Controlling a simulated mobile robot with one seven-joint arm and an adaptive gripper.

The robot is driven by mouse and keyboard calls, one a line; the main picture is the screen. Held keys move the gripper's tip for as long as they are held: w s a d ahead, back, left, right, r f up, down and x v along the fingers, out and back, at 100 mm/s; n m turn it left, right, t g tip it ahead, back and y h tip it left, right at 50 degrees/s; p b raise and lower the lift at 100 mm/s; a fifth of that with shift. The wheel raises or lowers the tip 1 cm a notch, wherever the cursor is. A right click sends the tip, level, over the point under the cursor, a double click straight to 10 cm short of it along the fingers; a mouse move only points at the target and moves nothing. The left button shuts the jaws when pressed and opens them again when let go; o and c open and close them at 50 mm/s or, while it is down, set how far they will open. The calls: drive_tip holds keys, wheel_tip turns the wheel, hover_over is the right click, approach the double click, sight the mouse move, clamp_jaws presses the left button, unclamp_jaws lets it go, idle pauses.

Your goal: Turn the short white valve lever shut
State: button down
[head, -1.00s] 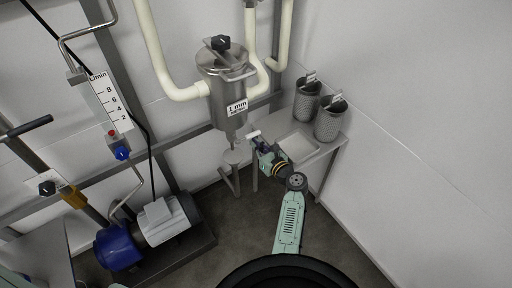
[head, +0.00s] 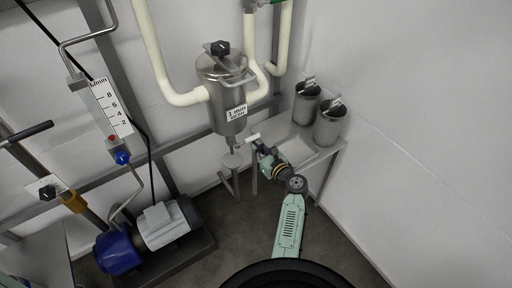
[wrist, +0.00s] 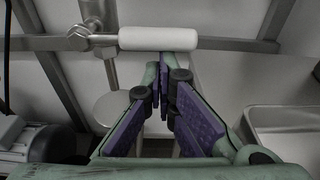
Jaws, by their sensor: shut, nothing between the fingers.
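The short white valve lever (wrist: 158,39) lies crosswise near the top of the wrist view, joined at its left end to a metal valve stem (wrist: 90,38). In the head view the lever (head: 252,137) is a small white bar below the metal filter canister (head: 228,95). My gripper (wrist: 163,68) is shut and empty, its purple-padded fingers pointing at the lever. The fingertips appear just below the lever's middle in the wrist view; I cannot tell whether they touch it. In the head view my gripper (head: 256,146) is just below and right of the lever.
A small metal table (head: 300,150) with two perforated baskets (head: 329,122) stands right of my gripper. A blue and grey pump (head: 165,225) stands on the floor at left. A frame rail (wrist: 235,44) runs behind the lever. The right wall is bare.

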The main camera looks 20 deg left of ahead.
drive_tip(key=s+d+f+b, duration=0.2)
drive_tip(key=s+d, duration=0.3)
drive_tip(key=d, duration=0.2)
drive_tip(key=shift+s+f+b, duration=0.25)
drive_tip(key=shift+s+b, duration=0.1)
drive_tip(key=shift+b, duration=0.05)
drive_tip(key=shift+d, duration=0.1)
